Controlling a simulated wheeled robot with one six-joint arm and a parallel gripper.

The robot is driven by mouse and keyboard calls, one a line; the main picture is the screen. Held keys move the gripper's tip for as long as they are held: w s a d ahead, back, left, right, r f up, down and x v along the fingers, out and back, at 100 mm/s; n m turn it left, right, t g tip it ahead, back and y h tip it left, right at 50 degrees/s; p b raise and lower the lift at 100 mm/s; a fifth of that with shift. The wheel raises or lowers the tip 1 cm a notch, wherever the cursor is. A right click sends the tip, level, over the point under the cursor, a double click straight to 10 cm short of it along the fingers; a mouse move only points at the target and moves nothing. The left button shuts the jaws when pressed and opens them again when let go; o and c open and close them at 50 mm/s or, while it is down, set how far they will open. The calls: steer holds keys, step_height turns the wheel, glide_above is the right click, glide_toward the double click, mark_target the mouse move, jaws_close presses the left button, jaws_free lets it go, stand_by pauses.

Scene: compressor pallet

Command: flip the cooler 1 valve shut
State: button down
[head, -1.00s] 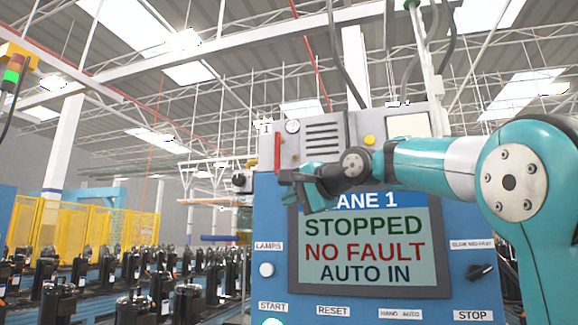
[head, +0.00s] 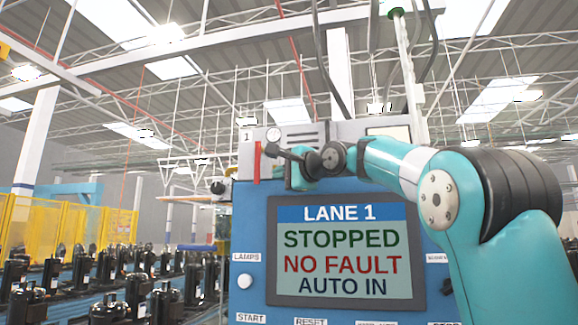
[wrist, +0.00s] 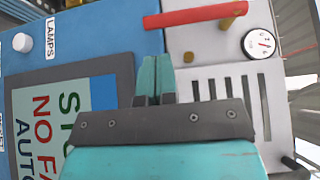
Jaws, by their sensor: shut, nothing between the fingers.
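The cooler 1 valve handle (head: 257,162) is a red bar standing upright at the left edge of the grey cooler box, near a "1" label. In the wrist view the red handle (wrist: 190,15) lies across the top, with a brass stem (wrist: 228,22) near its right end. My gripper (head: 275,150) is just right of the handle in the head view. In the wrist view its teal fingers (wrist: 155,60) are shut and empty, pointing at the handle's left end, with a small visible gap in the picture. Real depth is hard to tell.
A round gauge (head: 273,135) and vent slots (wrist: 225,90) are on the grey box close to my gripper. Below is the blue panel with its screen (head: 345,250), reading stopped, no fault, and a white lamp button (head: 244,281). Compressors (head: 165,300) stand at left.

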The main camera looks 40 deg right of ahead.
mark_target(257, 163)
steer(key=w+p, duration=0.2)
steer(key=w, duration=0.2)
steer(key=shift+w+a, duration=0.15)
steer(key=shift+w, duration=0.25)
steer(key=shift+f+b, duration=0.15)
steer(key=shift+b, duration=0.15)
